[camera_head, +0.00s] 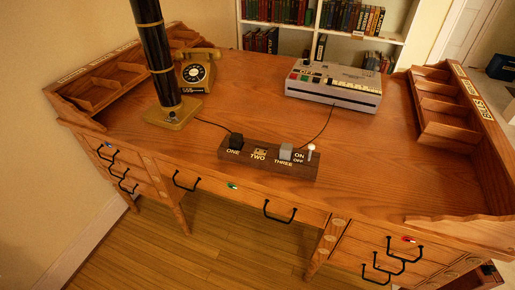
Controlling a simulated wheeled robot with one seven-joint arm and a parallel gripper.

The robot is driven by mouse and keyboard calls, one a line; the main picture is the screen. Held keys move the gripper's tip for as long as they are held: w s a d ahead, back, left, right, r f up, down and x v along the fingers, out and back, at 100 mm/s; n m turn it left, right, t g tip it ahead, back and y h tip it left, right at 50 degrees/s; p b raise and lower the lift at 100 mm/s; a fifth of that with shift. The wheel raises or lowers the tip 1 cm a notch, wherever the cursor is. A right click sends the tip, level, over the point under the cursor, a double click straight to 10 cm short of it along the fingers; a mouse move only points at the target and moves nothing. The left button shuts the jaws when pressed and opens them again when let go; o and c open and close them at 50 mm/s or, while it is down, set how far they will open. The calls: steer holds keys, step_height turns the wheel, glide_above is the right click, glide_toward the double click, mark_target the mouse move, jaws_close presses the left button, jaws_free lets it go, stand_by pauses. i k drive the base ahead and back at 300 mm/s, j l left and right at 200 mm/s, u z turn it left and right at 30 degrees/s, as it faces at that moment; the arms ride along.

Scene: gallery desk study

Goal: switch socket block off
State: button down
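The socket block (268,167) is a dark wooden strip lying near the front middle of the desk. Its places are labelled ONE, TWO and THREE. A black plug (236,141) sits at ONE, and a grey plug (286,151) sits at THREE. TWO (260,151) has no plug in it. At the right end is a small switch lever (311,149) with a pale knob, beside the words ON and OFF. The knob stands up toward the ON side, though the lever is small in view. My gripper is not in view.
The desk (225,95) has raised organiser trays at both sides. A black and gold column (157,60) on a brass base stands behind the block, left. A tan telephone (195,72) and a grey machine (335,87) stand farther back. Cables run behind the block. Drawers with black handles line the front.

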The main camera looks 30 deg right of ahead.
mark_target(311, 146)
steer(key=i+j, duration=0.7)
steer(key=j, duration=0.25)
steer(key=z, duration=1.75)
